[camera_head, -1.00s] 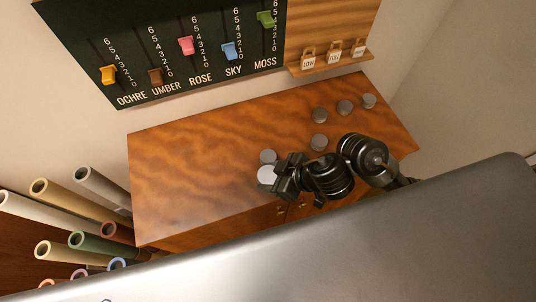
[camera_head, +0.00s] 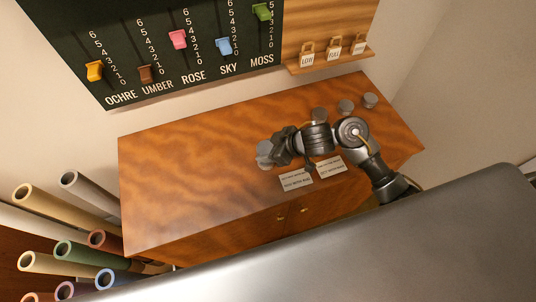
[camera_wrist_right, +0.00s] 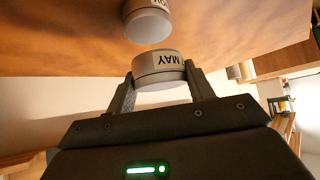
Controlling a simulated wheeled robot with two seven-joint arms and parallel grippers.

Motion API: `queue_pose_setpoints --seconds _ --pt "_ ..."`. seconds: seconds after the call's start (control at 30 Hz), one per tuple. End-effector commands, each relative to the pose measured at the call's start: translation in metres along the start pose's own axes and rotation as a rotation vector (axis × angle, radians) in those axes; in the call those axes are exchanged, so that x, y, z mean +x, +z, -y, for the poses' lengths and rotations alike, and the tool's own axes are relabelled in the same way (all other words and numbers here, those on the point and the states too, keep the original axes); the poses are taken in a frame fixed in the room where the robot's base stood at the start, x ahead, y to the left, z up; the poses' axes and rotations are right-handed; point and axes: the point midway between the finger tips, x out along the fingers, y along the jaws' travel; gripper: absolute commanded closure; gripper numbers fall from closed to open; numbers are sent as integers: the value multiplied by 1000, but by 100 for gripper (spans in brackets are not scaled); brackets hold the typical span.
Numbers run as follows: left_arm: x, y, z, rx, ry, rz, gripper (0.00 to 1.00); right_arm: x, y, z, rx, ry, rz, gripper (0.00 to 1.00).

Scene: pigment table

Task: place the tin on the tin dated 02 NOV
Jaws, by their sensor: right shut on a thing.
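In the right wrist view my right gripper (camera_wrist_right: 160,78) is shut on a grey tin (camera_wrist_right: 158,68) whose label reads MAY, upside down in the picture. A second grey tin (camera_wrist_right: 147,24) stands just beyond it on the wood; its label is cut off at the picture's top, so its date is not fully readable. In the head view my right gripper (camera_head: 272,149) is at the middle of the table, with grey tin surfaces (camera_head: 263,149) at its tip. There I cannot clearly separate the held tin from the other one. My left gripper is not in view.
Two printed cards (camera_head: 296,180) lie near the front edge below my right arm. The wooden table (camera_head: 180,180) is clear on the left. A slider board (camera_head: 190,50) and a small tag shelf (camera_head: 330,62) are behind.

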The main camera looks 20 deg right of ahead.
Motion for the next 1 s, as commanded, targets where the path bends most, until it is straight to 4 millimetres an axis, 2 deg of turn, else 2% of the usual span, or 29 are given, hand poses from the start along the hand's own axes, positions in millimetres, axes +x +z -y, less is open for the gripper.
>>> queue_pose_setpoints --seconds 0.17,0.4,0.77,0.8,0.97,1.0 --pt "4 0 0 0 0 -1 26 9 5 -6 2 -1 0 71" --pt "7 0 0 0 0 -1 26 27 24 -4 2 -1 0 71" --pt "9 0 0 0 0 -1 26 30 26 -5 0 0 0 71" --pt "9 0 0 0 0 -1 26 30 27 -5 -1 -1 0 46" --pt "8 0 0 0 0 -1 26 30 26 -5 -1 0 0 26" --pt "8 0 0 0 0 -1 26 29 26 -5 -1 0 0 26"
